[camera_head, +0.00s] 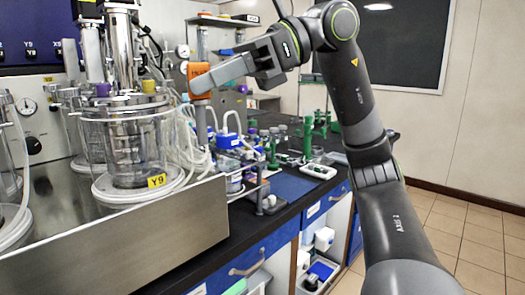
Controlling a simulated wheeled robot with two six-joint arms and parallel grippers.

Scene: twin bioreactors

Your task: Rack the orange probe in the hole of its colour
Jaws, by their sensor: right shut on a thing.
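The orange probe (200,72) is upright in the air, to the right of the glass vessel labelled Y9 (130,140). My right gripper (203,83) reaches in from the right and is shut on the probe's orange part. The probe's lower end is hard to make out against the tubing and bottles. A small grey rack-like stand (270,203) is at the bench's front edge, below and right of the probe. The colours of its holes cannot be told. My left gripper is not in view.
A steel-walled tray (150,250) with the vessel and looped clear tubing fills the left. Blue-capped bottles (228,142) crowd the bench below the probe. Green stands (308,140) are farther back.

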